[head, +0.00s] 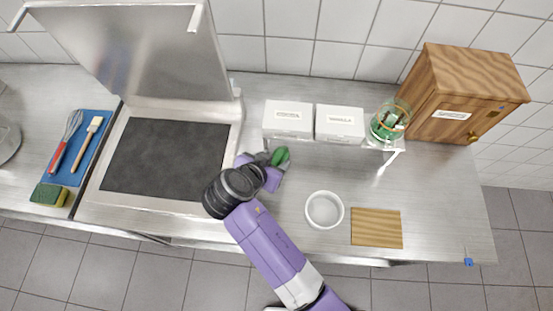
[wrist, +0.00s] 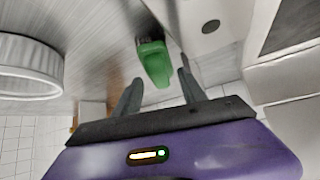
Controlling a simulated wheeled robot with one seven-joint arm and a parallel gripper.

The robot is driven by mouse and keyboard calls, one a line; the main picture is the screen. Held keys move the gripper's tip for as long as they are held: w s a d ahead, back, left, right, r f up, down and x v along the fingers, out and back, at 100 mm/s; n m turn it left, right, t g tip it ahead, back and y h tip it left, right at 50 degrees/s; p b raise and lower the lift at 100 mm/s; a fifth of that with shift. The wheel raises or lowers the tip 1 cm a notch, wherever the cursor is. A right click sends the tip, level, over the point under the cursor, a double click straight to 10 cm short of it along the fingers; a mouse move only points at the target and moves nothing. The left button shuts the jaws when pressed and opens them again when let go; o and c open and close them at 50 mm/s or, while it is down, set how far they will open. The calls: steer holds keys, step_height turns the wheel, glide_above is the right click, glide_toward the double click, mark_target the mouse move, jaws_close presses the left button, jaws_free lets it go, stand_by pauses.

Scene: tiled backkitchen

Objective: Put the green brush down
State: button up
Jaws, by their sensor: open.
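The green brush (wrist: 154,62) is in the middle of the wrist view, with dark bristles at its far end. In the head view the green brush (head: 281,156) shows just beyond my gripper (head: 268,166), over the steel counter right of the dark griddle plate. My gripper (wrist: 160,74) is open in the wrist view. The near end of the brush lies between the two fingertips, with a visible gap on each side. The brush seems to rest on the counter, but its underside is hidden.
Two white boxes (head: 288,119) (head: 339,123) stand behind the brush. A glass jar (head: 390,121) and wooden cabinet (head: 462,88) are at the back right. A white bowl (head: 324,209) and wooden board (head: 376,228) lie to the right. The griddle (head: 165,157) is left.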

jaws_close()
steer(key=shift+r, duration=0.1)
